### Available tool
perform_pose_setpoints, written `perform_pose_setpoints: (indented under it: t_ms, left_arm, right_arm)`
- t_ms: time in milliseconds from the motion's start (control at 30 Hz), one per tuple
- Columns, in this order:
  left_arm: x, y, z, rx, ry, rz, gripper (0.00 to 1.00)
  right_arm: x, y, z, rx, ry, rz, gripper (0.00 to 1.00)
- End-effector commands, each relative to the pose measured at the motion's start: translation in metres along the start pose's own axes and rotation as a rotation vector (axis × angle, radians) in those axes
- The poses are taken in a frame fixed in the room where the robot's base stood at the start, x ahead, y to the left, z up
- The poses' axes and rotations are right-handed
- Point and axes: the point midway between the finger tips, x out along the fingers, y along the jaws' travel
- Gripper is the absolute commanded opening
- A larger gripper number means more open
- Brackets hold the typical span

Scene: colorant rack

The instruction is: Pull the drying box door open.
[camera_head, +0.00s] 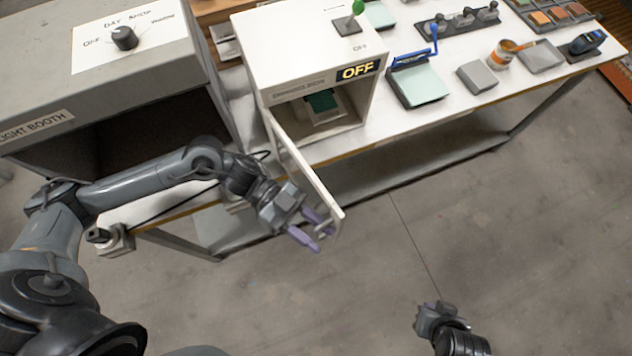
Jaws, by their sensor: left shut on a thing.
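The drying box (285,82) is a white box on the table, with a lit "OFF" sign at its upper front edge. Its white door (303,172) stands swung wide open on the left side, sticking out past the table's front edge. Inside the box a dark green card (321,101) lies on a pale support. My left gripper (312,236), with purple fingers, is at the door's free end and shut on the door's handle, which the fingers largely hide. My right gripper (434,312) is low in the picture, over the floor and away from the box; its fingers are not clear.
A grey light booth (62,80) stands left of the box, close to my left arm. A blue-handled tray (418,82), an orange-marked cup (503,54) and grey blocks stand to the right. Open floor lies in front.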

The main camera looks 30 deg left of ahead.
Motion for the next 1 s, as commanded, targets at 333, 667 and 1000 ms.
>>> perform_pose_setpoints:
  t_ms: [333, 667, 1000]
  left_arm:
    - [-0.023, 0.006, -0.007, 0.024, 0.017, 0.003, 0.3]
    - [-0.046, 0.011, -0.002, 0.021, 0.014, 0.001, 0.3]
    - [-0.068, 0.018, 0.006, 0.01, 0.009, 0.002, 0.3]
  right_arm:
    - [-0.007, 0.0, -0.002, 0.003, 0.0, -0.002, 0.0]
    - [-0.012, -0.002, -0.004, 0.009, 0.0, -0.007, 0.0]
    - [-0.016, -0.002, -0.005, 0.009, 0.001, -0.008, 0.0]
